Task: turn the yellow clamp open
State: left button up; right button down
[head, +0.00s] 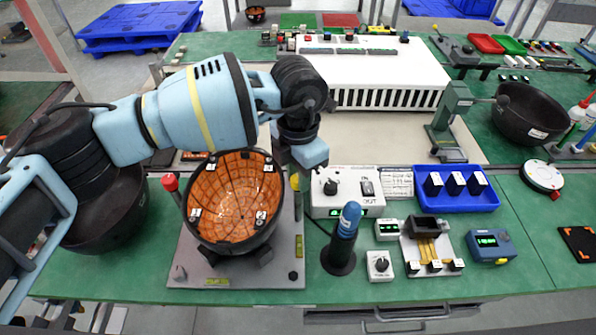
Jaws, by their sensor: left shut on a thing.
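My left arm reaches over from the left, and its gripper (298,170) points down at the right rim of a dark bowl with an orange grid-lined inside (237,195). The gripper is shut on the yellow clamp (295,182). Only a small yellow part of the clamp shows below the jaws; the rest is hidden by the gripper, so its turn angle is hard to tell. The bowl sits tilted on a grey base plate (190,270). My right gripper is not in view.
Right of the plate stand a white control box (345,190), a blue-handled tool in a black holder (346,235) and a blue tray (455,200) with black blocks. A red-topped post (170,183) stands left of the bowl. A green press (450,120) and another dark bowl (530,112) stand behind right.

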pick_arm(q)
jog(key=shift+m, duration=0.3)
jog(key=o, duration=1)
jog(key=shift+r, duration=3.95)
